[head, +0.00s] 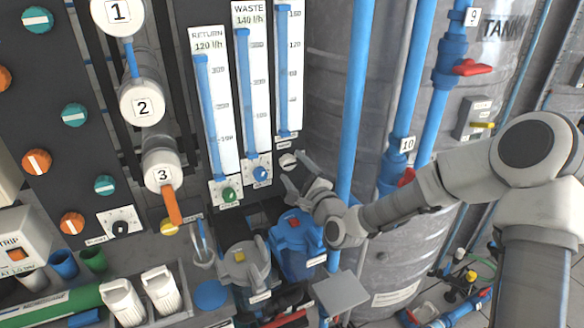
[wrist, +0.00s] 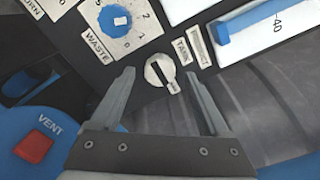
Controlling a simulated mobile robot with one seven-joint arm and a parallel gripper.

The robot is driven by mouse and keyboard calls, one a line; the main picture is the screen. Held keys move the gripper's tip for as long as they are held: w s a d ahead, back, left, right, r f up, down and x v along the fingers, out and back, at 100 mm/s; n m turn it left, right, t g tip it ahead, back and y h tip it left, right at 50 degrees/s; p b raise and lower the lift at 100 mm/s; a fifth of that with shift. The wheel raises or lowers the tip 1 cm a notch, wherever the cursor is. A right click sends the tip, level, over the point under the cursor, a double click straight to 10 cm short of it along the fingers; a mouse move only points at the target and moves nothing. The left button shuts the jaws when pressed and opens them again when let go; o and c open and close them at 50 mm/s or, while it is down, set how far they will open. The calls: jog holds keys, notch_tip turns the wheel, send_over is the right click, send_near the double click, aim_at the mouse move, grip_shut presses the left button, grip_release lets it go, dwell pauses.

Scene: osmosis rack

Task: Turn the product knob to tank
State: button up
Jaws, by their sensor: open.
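The small white round knob (wrist: 155,72) with a dark pointer bar sits on the dark panel, beside a label reading TANK (wrist: 182,50) in the wrist view. I take it as the product knob; its own name is not readable. The bar slants toward the lower right of that picture, not toward the TANK label. In the head view the knob (head: 287,160) is right of the blue waste knob. My gripper (wrist: 158,76) is open and empty, with one finger on each side of the knob in the wrist view. It also shows in the head view (head: 297,170); contact cannot be told.
The blue waste knob (wrist: 118,20) is close by at the upper left. A blue housing with a red VENT button (wrist: 34,146) is at the lower left. Flow meters (head: 258,90) stand above, and a blue pipe (head: 353,100) runs beside my arm.

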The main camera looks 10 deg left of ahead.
jog(key=shift+x, duration=0.8)
grip_shut()
